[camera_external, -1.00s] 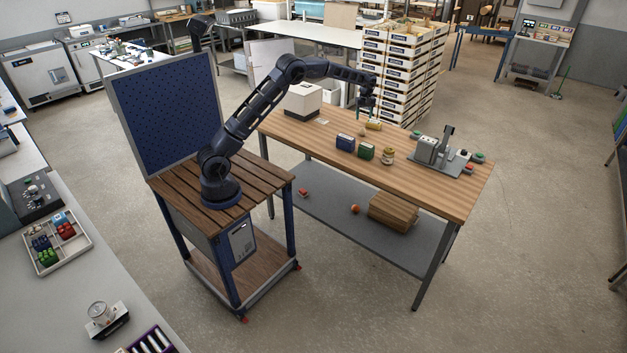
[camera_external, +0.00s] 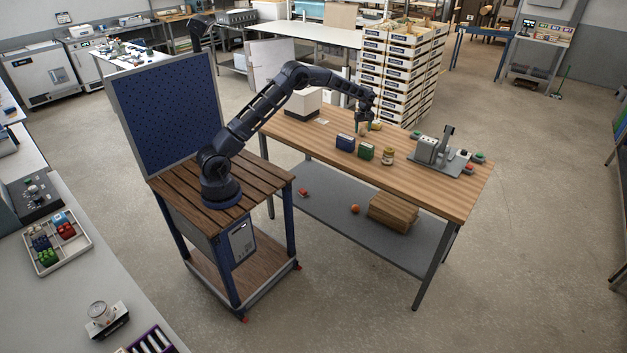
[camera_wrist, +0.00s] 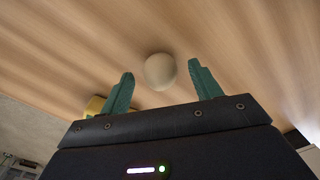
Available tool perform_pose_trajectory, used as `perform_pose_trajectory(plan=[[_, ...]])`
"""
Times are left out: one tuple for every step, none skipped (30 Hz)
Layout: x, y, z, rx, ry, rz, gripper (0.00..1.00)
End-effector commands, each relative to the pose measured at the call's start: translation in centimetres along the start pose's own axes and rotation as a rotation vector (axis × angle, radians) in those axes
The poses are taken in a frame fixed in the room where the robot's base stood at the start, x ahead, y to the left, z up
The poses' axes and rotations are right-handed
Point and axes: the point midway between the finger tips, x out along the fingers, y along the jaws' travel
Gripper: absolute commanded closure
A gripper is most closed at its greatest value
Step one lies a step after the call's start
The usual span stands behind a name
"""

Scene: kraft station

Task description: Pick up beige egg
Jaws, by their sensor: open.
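The beige egg (camera_wrist: 160,71) lies on the wooden tabletop (camera_wrist: 60,35), a pale round shape in the wrist view. My gripper (camera_wrist: 163,78) is open, with one green finger to the left of the egg and one to the right. Gaps show on both sides of the egg, and it is not held. In the external view my gripper (camera_external: 362,127) is low over the far part of the workbench (camera_external: 430,180); the egg is small there and hard to make out beside the fingers.
A yellow object (camera_wrist: 95,105) is close to my left finger in the wrist view. A blue box (camera_external: 345,142), a green box (camera_external: 366,152) and a jar (camera_external: 388,156) stand nearby on the bench. A grey device (camera_external: 432,150) stands further right.

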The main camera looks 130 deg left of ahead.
Motion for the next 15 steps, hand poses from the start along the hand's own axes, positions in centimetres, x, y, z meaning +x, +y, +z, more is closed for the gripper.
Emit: perform_pose_trajectory(plan=[[0.8, -0.1, 0.0, -0.001, -0.002, -0.002, 0.37], [1.2, -0.1, 0.0, -0.001, -0.002, -0.003, 0.37], [1.5, -0.1, -0.1, -0.002, -0.002, -0.002, 0.37], [1.7, -0.1, -0.1, -0.002, -0.001, -0.001, 0.37], [1.8, -0.1, -0.1, -0.002, -0.001, -0.001, 0.37], [1.9, -0.1, -0.1, -0.001, -0.001, 0.0, 0.37], [1.9, -0.1, -0.1, -0.001, 0.0, 0.0, 0.37], [1.9, -0.1, -0.1, -0.001, 0.0, 0.0, 0.37], [1.9, -0.1, -0.1, -0.001, 0.0, 0.0, 0.37], [1.9, -0.1, -0.1, -0.001, 0.0, 0.0, 0.37], [1.9, -0.1, -0.1, -0.001, 0.0, 0.0, 0.37], [1.9, -0.1, 0.0, -0.001, 0.0, 0.0, 0.43], [1.9, -0.1, 0.0, -0.001, 0.0, 0.0, 0.48], [1.9, -0.1, 0.0, -0.001, 0.0, 0.0, 0.54], [1.9, -0.1, 0.0, -0.001, 0.0, 0.0, 0.62]])
